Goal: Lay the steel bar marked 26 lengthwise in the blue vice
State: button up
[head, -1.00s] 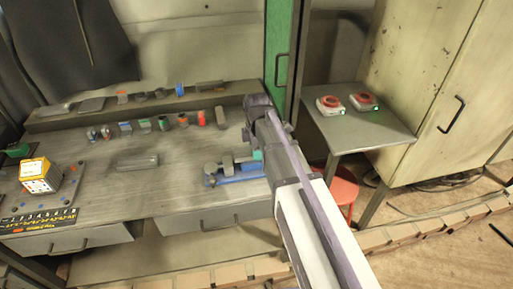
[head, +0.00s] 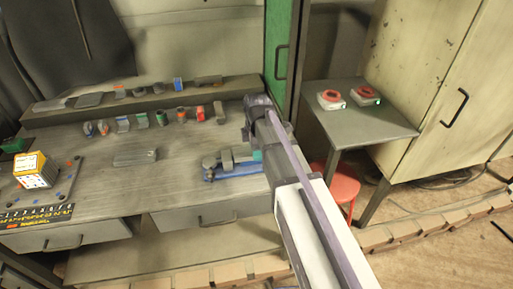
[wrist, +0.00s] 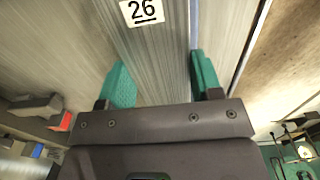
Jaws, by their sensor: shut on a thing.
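The steel bar marked 26 (wrist: 150,65) lies between my gripper's two green fingertips (wrist: 158,82) in the wrist view, its black-on-white label near the top edge. My gripper is shut on it. In the head view my gripper (head: 257,155) is at the bench's right end, mostly hidden behind my arm. The blue vice (head: 232,171) stands on the bench just left of it, with grey parts on its blue base. The arm hides the vice's right end. I cannot tell in the head view whether the bar touches the vice.
A grey block (head: 135,157) lies mid-bench. Several small coloured items stand in a row behind it, below a back ledge (head: 150,101). A yellow-and-white box (head: 36,170) is at the left. Right are a side table (head: 365,126), a red stool (head: 343,186) and a cabinet (head: 430,80).

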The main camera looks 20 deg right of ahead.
jog(key=o, duration=1.3)
jog(key=shift+o, duration=0.2)
jog(key=shift+r, duration=0.1)
notch_tip(320, 180, up, 11)
jog(key=p, duration=1.1)
jog(key=shift+f, duration=0.2)
